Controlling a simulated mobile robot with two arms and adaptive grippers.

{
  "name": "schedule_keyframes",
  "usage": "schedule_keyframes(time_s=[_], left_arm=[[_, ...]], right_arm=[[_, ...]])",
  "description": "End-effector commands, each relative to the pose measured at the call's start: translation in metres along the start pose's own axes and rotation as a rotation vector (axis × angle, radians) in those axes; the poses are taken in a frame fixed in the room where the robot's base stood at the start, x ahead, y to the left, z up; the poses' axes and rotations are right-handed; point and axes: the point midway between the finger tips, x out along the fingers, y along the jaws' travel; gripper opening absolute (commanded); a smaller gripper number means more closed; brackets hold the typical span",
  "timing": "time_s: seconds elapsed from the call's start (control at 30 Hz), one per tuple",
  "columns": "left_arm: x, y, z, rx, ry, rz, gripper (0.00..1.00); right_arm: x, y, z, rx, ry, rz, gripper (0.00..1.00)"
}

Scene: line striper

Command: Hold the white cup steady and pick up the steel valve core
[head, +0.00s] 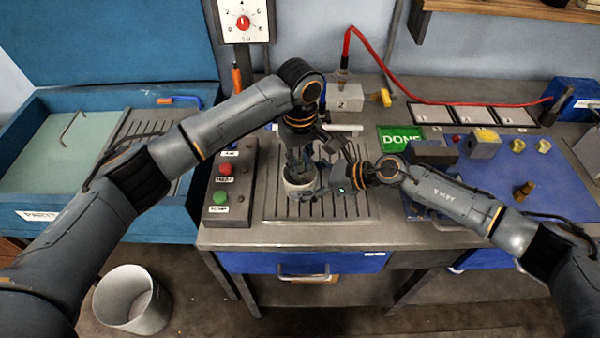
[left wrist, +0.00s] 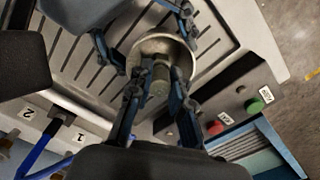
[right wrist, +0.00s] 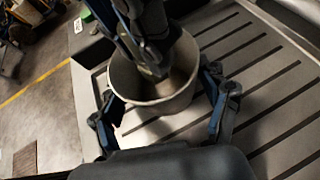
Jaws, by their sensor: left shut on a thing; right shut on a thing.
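The white cup (head: 300,187) stands upright on the slotted drain plate at the front of the bench. It also shows in the left wrist view (left wrist: 146,47) and the right wrist view (right wrist: 160,110). My right gripper (head: 328,178) is shut on the cup, with its fingers on opposite sides of the wall. My left gripper (head: 300,165) points down into the cup's mouth from above. It is shut on the steel valve core (left wrist: 160,78), a short grey cylinder between its fingers at the cup's opening. The core's lower end is hard to make out.
A button box (head: 228,185) with red and green buttons stands left of the drain plate (head: 350,205). A green DONE pad (head: 400,138) and a blue mat (head: 550,180) with brass parts lie to the right. A blue tray (head: 60,225) is at left, a bin (head: 130,300) below.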

Motion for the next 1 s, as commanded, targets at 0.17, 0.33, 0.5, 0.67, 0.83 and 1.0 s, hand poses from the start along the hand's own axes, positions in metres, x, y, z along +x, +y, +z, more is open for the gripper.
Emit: schedule_keyframes(time_s=[0.17, 0.33, 0.5, 0.67, 0.83, 1.0], left_arm=[[-0.036, 0.001, 0.000, 0.001, 0.001, 0.003, 0.00], [-0.054, 0.001, 0.000, 0.000, 0.000, 0.001, 0.00], [-0.058, 0.000, 0.000, 0.000, 0.000, 0.000, 0.00], [-0.057, 0.000, 0.000, 0.000, 0.000, 0.000, 0.00], [-0.057, 0.000, 0.000, 0.000, 0.000, 0.000, 0.00], [-0.057, 0.000, 0.000, 0.000, -0.001, 0.000, 0.00]], right_arm=[[0.000, 0.001, -0.002, 0.001, 0.002, 0.002, 0.57], [0.000, 0.001, -0.002, 0.001, 0.002, 0.002, 0.57], [0.000, 0.001, -0.002, 0.001, 0.002, 0.002, 0.57], [0.000, 0.001, -0.001, 0.001, 0.002, 0.001, 0.79], [0.000, 0.000, -0.001, 0.001, 0.001, 0.001, 1.00], [0.000, 0.000, -0.001, 0.000, 0.001, 0.000, 1.00]])
